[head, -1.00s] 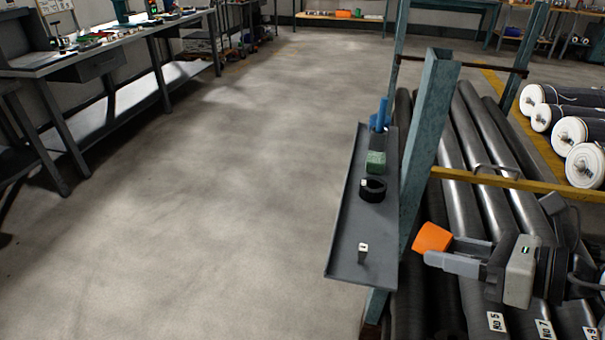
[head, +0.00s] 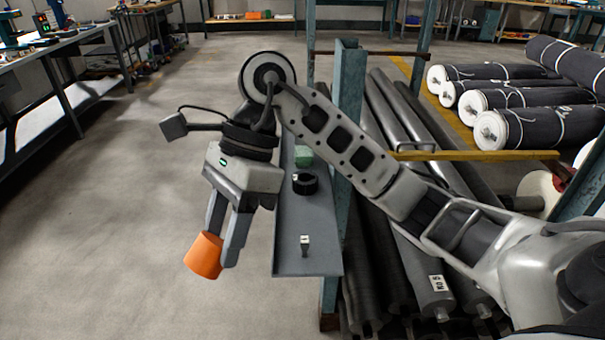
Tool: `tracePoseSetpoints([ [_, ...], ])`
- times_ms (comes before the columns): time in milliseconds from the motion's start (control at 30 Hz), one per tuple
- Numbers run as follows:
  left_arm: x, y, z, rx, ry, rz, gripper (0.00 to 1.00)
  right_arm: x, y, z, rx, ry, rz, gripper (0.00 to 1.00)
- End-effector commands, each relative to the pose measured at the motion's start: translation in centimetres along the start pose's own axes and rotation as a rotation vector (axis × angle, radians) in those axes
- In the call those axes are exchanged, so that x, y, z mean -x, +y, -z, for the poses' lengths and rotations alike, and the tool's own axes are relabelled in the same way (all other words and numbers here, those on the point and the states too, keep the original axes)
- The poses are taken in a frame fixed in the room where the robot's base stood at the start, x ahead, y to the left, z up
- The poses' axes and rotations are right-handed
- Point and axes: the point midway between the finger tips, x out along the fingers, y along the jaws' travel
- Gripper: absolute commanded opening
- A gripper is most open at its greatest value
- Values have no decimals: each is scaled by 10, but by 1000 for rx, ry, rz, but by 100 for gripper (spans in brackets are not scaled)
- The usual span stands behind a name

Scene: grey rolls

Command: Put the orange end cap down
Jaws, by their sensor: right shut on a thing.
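The orange end cap (head: 204,256) is held between the fingertips of my right gripper (head: 218,250). The gripper is shut on it and points down. In the picture, the cap is left of the narrow grey shelf (head: 290,240), over the open floor and apart from the shelf. My right arm comes in from the right and crosses above the shelf, hiding part of its far end. My left gripper is not in view.
The shelf bears a small metallic piece (head: 304,243), a black ring (head: 305,183) and a green block (head: 303,156). A teal post (head: 348,90) rises beside it. Dark rolls (head: 425,285) lie to the right, below a yellow bar (head: 480,155). The floor (head: 120,220) at left is clear.

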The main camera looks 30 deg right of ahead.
Motion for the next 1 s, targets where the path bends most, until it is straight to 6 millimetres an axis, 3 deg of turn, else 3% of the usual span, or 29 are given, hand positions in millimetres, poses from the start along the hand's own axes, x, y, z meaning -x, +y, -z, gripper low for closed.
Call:
tracePoseSetpoints([
  [267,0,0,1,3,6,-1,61,3,7,16,333,388,-44,17],
  [367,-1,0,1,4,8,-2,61,8,10,31,467,538,-24,17],
  [533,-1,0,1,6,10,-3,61,30,14,75,658,779,71,17],
  [700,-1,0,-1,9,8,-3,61,52,18,104,704,886,143,17],
  [833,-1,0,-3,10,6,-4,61,62,19,116,710,921,168,17],
  [1000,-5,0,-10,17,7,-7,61,61,-2,135,706,925,170,17],
])
